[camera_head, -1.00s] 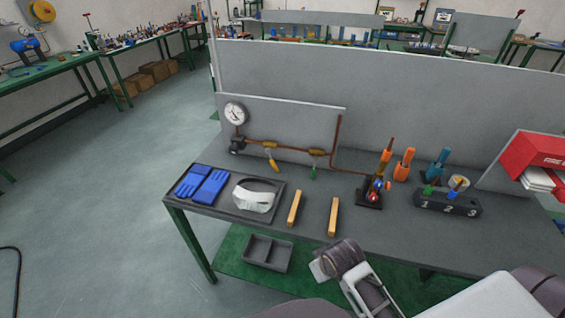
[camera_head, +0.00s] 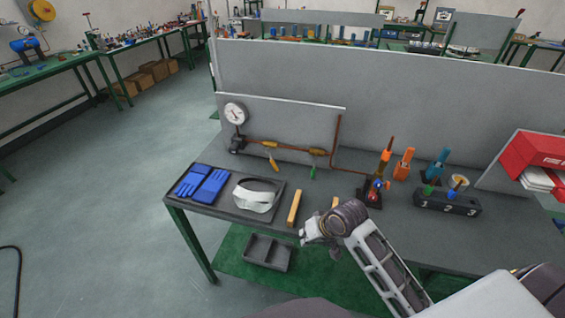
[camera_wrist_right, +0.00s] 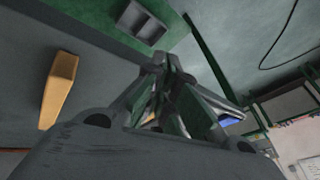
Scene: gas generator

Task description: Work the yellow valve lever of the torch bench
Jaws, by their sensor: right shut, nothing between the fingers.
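The yellow valve lever (camera_head: 272,163) hangs from a copper pipe (camera_head: 283,147) on the grey back panel of the torch bench (camera_head: 390,232). A green lever (camera_head: 313,172) hangs to its right on the same pipe. My right gripper (camera_head: 307,236) is over the front edge of the bench, well in front of and to the right of the yellow lever, and touches neither lever. In the right wrist view the gripper (camera_wrist_right: 168,68) has its fingertips together with nothing between them. My left gripper is not in view.
Blue gloves (camera_head: 202,183) and a white mask (camera_head: 256,196) lie on a dark tray. Two wooden bars lie to the right; my right wrist partly hides one (camera_head: 335,202). A torch stand (camera_head: 371,193) and numbered block (camera_head: 447,203) stand further right. The bench before the levers is mostly clear.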

